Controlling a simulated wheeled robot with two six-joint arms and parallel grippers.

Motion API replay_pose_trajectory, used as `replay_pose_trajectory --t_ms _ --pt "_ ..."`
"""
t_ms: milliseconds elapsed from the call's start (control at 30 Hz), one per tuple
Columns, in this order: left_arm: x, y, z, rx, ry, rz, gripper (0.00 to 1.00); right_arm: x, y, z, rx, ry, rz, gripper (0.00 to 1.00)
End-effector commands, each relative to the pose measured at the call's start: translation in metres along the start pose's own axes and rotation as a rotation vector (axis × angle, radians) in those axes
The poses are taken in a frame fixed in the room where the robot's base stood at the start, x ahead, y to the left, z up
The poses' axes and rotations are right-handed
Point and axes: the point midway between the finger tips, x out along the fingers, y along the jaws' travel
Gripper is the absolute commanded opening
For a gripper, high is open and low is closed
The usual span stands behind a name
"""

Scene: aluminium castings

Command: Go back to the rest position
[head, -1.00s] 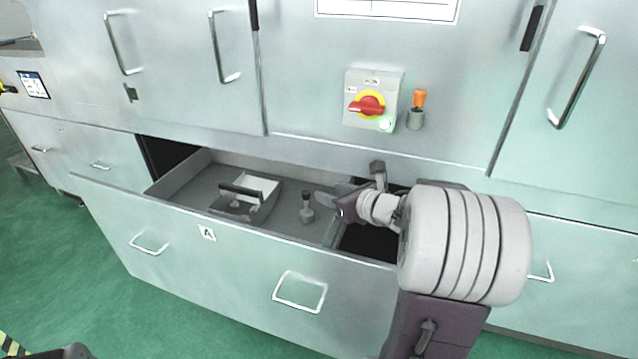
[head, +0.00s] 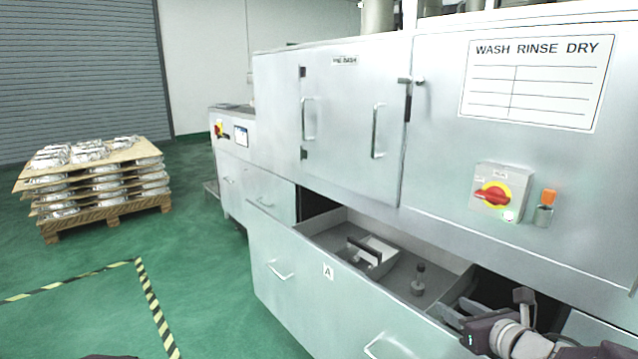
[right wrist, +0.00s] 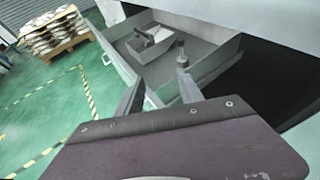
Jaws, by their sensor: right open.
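My right gripper (head: 458,311) is at the lower right of the head view, at the right part of the open drawer marked A (head: 288,262). Its jaws are open, with nothing between the fingers. In the right wrist view its two fingers (right wrist: 158,88) stand apart, with the drawer (right wrist: 125,56) beyond them. A small upright grey part with a dark knob (head: 419,280) stands in the drawer, left of my fingers and apart from them in the head view.
A grey tray with a dark handle (head: 372,252) lies in the drawer. The washing machine (head: 440,160) fills the right, with a red rotary switch (head: 493,195). A pallet of castings (head: 95,180) stands at the left. Green floor with striped tape (head: 150,300) is clear between.

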Motion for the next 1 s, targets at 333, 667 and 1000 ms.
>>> replay_pose_trajectory --t_ms 333,667,1000 --pt "0.0 0.0 0.0 0.0 0.0 0.0 0.74 0.04 0.097 0.0 0.177 0.037 0.119 0.44" --pt "0.0 0.0 0.0 0.0 -0.001 0.0 0.74 0.026 0.122 -0.119 1.516 0.31 -0.429 0.44" --pt "0.0 0.0 0.0 0.0 -0.001 0.0 0.74 -0.065 0.143 -0.226 2.67 0.039 -1.471 0.44"
